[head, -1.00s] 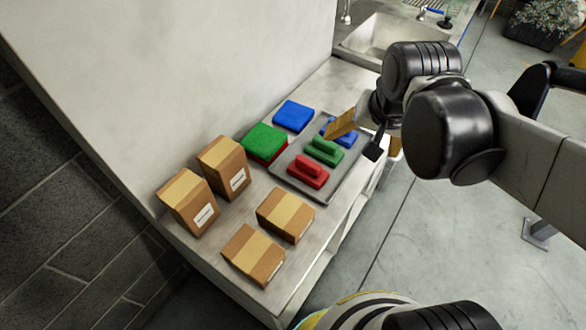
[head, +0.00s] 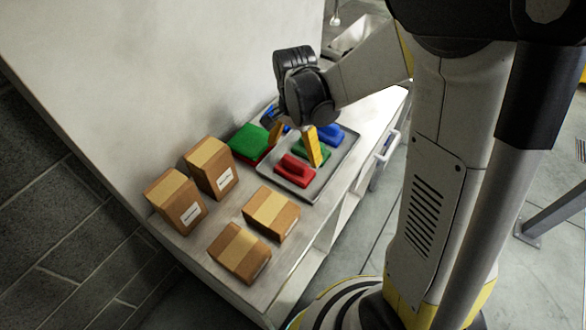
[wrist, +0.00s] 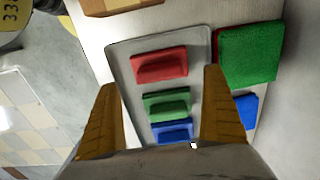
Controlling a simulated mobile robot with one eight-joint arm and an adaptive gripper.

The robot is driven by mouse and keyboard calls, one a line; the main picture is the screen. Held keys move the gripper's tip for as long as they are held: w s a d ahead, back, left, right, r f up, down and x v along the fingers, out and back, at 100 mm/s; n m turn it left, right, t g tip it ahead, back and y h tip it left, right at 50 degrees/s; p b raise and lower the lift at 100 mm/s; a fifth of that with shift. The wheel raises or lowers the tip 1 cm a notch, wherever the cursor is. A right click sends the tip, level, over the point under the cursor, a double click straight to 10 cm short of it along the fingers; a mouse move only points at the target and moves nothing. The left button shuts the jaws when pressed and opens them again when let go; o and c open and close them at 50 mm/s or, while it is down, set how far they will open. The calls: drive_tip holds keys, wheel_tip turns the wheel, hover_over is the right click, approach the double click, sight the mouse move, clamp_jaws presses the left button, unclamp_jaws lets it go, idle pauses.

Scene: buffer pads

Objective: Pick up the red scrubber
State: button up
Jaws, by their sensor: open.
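The red scrubber (head: 295,171) lies on a grey tray (head: 325,184) on the counter, at the tray's near end. In the wrist view the red scrubber (wrist: 159,65) is ahead of the fingertips, roughly between their lines. My gripper (head: 295,141) is open and empty above the tray, with its two yellow fingers (wrist: 158,78) spread. A green scrubber (wrist: 167,104) and a blue scrubber (wrist: 172,130) lie in a row behind the red one, nearer the gripper's palm in the wrist view. In the head view a finger partly hides the green scrubber.
A green pad (head: 247,140) lies on a red pad beside the tray, and a blue pad (wrist: 245,108) is near it. Several cardboard boxes (head: 272,212) stand on the counter at the near end. A wall borders the counter's left side.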

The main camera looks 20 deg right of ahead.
sight(295, 161)
wheel_tip(295, 161, down, 5)
drive_tip(key=shift+w+d+f+b, duration=0.1)
drive_tip(key=shift+f+b, duration=0.05)
drive_tip(key=shift+b, duration=1.1)
drive_tip(key=c, duration=1.3)
wheel_tip(295, 161, up, 5)
drive_tip(key=shift+f+p, duration=0.1)
drive_tip(key=shift+p, duration=1.15)
drive_tip(key=s+d+r+p, duration=0.1)
drive_tip(key=s+d+r, duration=0.1)
drive_tip(key=d, duration=0.1)
drive_tip(key=s+d+r+p, duration=0.1)
drive_tip(key=s+d+r, duration=0.1)
drive_tip(key=d, duration=0.1)
drive_tip(key=s+d+r+p, duration=0.1)
drive_tip(key=s+d+r, duration=0.1)
drive_tip(key=s+d, duration=0.1)
drive_tip(key=shift+d+r, duration=0.2)
drive_tip(key=shift+d, duration=0.05)
drive_tip(key=shift+w, duration=0.1)
